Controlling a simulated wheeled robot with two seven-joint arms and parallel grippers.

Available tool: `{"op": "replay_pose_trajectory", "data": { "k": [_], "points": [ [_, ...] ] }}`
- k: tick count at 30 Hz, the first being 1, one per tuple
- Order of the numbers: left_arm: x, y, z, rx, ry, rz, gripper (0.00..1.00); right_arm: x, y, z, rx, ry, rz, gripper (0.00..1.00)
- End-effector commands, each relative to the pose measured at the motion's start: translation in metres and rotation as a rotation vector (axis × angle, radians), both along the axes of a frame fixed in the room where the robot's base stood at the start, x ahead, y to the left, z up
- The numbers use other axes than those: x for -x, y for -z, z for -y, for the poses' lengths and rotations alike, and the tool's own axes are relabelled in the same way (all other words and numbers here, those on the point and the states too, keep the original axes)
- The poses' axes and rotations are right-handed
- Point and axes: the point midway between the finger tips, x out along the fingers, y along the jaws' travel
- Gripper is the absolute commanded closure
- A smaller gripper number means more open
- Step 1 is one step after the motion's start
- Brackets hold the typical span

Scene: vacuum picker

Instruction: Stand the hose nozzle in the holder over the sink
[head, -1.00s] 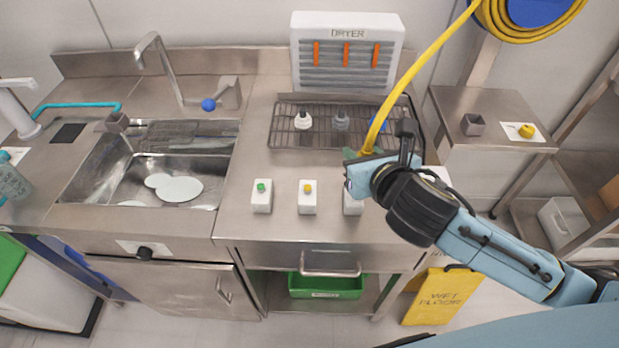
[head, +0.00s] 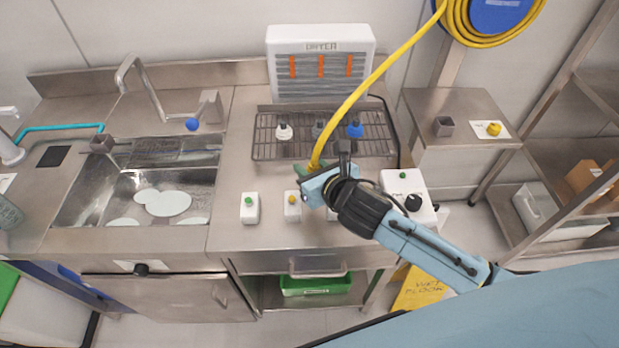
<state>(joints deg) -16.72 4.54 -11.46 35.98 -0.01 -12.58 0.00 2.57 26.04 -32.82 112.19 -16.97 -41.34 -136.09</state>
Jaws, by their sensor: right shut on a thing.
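My right gripper (head: 315,185) is shut on the hose nozzle, above the counter in front of the rack. Only a green part of the nozzle (head: 302,170) shows beside the gripper; the rest is hidden by it. The yellow hose (head: 353,97) runs from the nozzle up to the right. A small grey square cup (head: 102,144), which looks like the holder, sits at the left back edge of the sink (head: 128,180). The gripper is well to the right of the sink and cup. My left gripper is not in view.
A faucet (head: 140,80) arches behind the sink, which holds white plates (head: 168,203).

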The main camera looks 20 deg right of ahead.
Motion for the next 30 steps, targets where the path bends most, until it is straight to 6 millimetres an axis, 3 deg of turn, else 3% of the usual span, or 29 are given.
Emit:
{"op": "replay_pose_trajectory", "data": {
  "k": [3, 6, 17, 18, 22, 23, 30],
  "points": [
    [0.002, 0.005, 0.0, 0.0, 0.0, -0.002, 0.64, 0.001, 0.021, -0.001, -0.001, 0.001, -0.003, 1.0],
    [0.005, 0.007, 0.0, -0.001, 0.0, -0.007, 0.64, 0.0, 0.028, 0.0, -0.001, 0.0, -0.001, 1.0],
    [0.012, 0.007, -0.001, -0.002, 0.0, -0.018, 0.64, 0.0, 0.031, 0.0, 0.001, 0.0, 0.0, 1.0],
    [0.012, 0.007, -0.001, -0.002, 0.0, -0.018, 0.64, 0.0, 0.033, 0.0, 0.001, 0.0, -0.002, 0.7],
    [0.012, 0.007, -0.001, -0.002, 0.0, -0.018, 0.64, 0.0, 0.032, 0.0, 0.0, 0.0, -0.002, 0.53],
    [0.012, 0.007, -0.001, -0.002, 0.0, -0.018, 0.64, 0.0, 0.032, 0.0, 0.0, 0.0, -0.002, 0.49],
    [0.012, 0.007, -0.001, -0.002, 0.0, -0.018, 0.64, 0.0, 0.032, 0.0, 0.0, 0.0, -0.001, 0.49]
  ]
}}
